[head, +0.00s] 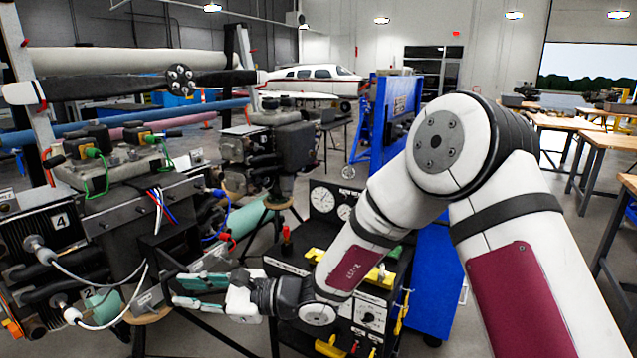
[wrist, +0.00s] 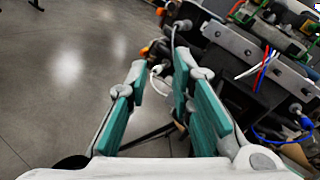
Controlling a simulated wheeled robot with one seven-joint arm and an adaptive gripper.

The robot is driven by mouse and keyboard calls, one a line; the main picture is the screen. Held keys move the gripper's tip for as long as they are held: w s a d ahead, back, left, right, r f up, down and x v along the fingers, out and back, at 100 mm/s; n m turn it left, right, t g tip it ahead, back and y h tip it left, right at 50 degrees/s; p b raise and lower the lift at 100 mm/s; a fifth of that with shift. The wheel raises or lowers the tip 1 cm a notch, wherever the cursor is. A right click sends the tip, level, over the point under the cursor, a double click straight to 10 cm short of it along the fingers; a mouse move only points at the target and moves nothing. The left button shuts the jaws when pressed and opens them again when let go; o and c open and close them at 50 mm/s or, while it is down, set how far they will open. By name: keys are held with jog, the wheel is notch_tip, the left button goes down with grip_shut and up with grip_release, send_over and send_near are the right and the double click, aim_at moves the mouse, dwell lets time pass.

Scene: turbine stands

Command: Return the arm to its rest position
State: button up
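My arm reaches from the right side of the head view down to the lower middle. My gripper (head: 178,291) points left, close in front of the lower part of the engine (head: 130,225) on its stand. In the wrist view, my gripper (wrist: 158,80) has its two teal-padded fingers apart, with a gap between them. No object is held in the gap. A white cable end and dark engine parts show behind it. The engine (wrist: 240,60) fills the upper right of the wrist view, with red, white and blue wires. I cannot tell whether a fingertip touches it.
A black test cart with gauges (head: 335,203) stands behind my forearm, and a blue panel (head: 432,270) is beside it. A second engine (head: 275,150) stands farther back. Wooden tables (head: 600,140) are at the right. Open grey floor (wrist: 70,80) lies left in the wrist view.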

jog(key=s+d+r+n+g+h, duration=0.3)
jog(key=s+d+r+n+h, duration=0.35)
jog(key=s+d+n, duration=0.5)
jog(key=s+d+r+n+t+h, duration=0.1)
jog(key=s+d+t+h, duration=0.1)
jog(key=d, duration=0.8)
jog(key=s+d+r+t+h, duration=0.2)
jog(key=d+h, duration=0.3)
jog(key=d, duration=0.6)
jog(key=s+d+r+n+t+h, duration=0.1)
jog(key=s+d+r+t+h, duration=0.1)
jog(key=d, duration=0.8)
jog(key=s+t+h+b, duration=0.1)
jog(key=s+h, duration=0.1)
jog(key=shift+s+d+r+n, duration=0.2)
jog(key=shift+s+d+n, duration=0.1)
jog(key=shift+s+n, duration=0.05)
